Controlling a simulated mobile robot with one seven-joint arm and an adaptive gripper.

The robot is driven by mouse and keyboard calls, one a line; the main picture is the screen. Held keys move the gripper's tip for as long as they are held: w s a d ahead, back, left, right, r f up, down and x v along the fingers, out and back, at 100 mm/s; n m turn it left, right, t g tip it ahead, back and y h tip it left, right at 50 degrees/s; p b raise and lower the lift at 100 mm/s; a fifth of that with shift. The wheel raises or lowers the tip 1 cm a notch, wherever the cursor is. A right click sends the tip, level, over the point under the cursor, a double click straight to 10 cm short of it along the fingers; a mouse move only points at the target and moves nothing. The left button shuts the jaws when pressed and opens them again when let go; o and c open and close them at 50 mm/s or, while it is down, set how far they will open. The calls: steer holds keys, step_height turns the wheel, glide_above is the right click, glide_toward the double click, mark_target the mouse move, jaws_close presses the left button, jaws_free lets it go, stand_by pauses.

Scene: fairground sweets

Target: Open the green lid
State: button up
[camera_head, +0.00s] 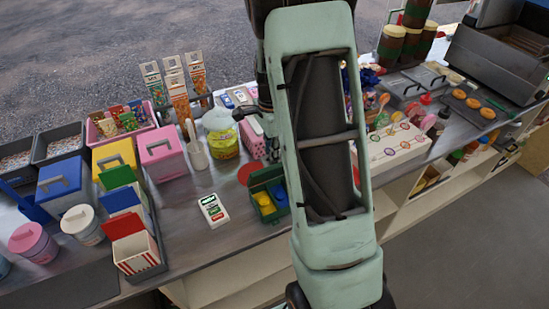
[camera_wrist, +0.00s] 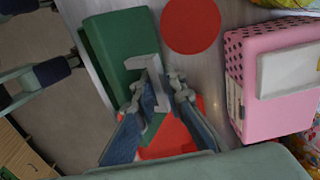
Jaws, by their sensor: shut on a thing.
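A green box (camera_head: 264,217) stands near the counter's front edge in the head view, beside my arm. Yellow and blue show inside it, below a green panel. The wrist view shows the green lid (camera_wrist: 118,40) as a flat panel with a pale grey handle (camera_wrist: 142,62) at its right side. My gripper (camera_wrist: 158,92) is shut on this handle. A red surface (camera_wrist: 165,140) lies below and behind the fingers. In the head view my arm hides the gripper and the box's right part. I cannot tell the lid's exact angle.
A red disc (camera_head: 250,173) lies flat beside the green box. A pink spotted box (camera_wrist: 268,75) stands beyond the disc. A white card (camera_head: 213,210) lies to the left, with bare counter around it. A white box (camera_head: 393,146) stands right of my arm.

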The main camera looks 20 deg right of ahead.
steer(key=shift+w+f, duration=0.25)
steer(key=shift+w, duration=1.05)
jaws_close()
steer(key=shift+w+a+f, duration=0.1)
steer(key=shift+w+f, duration=0.2)
steer(key=shift+w, duration=0.3)
steer(key=shift+w+f, duration=0.3)
steer(key=shift+w, duration=0.25)
steer(key=o, duration=0.7)
jaws_free()
steer(key=shift+o, duration=0.2)
step_height(320, 180, up, 13)
steer(key=p, duration=0.5)
